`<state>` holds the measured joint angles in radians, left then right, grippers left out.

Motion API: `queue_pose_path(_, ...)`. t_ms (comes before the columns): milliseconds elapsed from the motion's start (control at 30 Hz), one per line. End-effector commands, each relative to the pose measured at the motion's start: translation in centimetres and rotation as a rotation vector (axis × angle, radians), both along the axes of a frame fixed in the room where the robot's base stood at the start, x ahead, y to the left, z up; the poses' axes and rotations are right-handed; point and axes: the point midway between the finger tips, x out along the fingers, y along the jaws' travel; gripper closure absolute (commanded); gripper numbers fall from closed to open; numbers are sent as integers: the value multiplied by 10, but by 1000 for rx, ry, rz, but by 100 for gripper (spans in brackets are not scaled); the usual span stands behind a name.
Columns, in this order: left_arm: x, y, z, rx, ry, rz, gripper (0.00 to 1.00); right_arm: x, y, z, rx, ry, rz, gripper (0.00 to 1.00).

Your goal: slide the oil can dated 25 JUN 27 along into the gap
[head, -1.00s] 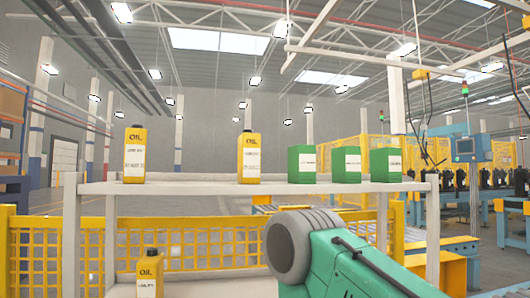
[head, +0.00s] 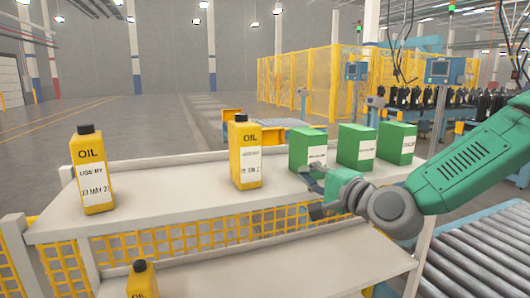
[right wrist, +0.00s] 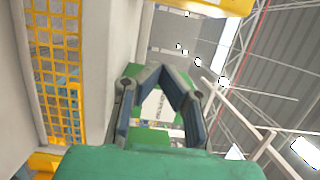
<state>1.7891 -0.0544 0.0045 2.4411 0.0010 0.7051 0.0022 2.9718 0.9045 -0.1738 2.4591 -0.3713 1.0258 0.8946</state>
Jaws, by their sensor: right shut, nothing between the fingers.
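A yellow oil can (head: 245,152) with a black cap stands upright mid-shelf; the date on its white label is too small to read surely. Another yellow oil can (head: 92,170) stands at the shelf's left, its label reading about 23 MAY 27. A wide bare stretch of shelf lies between them; a narrower space separates the middle can from the green boxes. My right gripper (head: 316,190) is shut and empty at the front of the leftmost green box, right of the middle can. The right wrist view shows its fingertips (right wrist: 166,72) together. My left gripper is out of view.
Three green boxes, left (head: 308,148), middle (head: 356,146) and right (head: 396,142), stand on the upper shelf (head: 170,198). A third oil can (head: 141,280) stands on the lower level. A roller conveyor (head: 470,255) runs at the right.

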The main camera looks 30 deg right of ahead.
Motion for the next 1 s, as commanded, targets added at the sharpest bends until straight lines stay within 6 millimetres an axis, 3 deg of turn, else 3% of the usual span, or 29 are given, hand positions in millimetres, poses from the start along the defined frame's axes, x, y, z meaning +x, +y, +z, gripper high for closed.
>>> queue_pose_path(200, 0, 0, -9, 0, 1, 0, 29, 28, 1, -4, -5, 2, 0, 100)
queue_pose_path(567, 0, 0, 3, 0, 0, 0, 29, 100, 4, -1, -10, 4, 0, 100)
queue_pose_path(800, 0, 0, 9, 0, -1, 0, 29, 107, 33, 0, -5, 4, 2, 100)
queue_pose_path(1000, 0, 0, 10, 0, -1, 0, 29, 108, 40, -1, -4, 3, 0, 100)
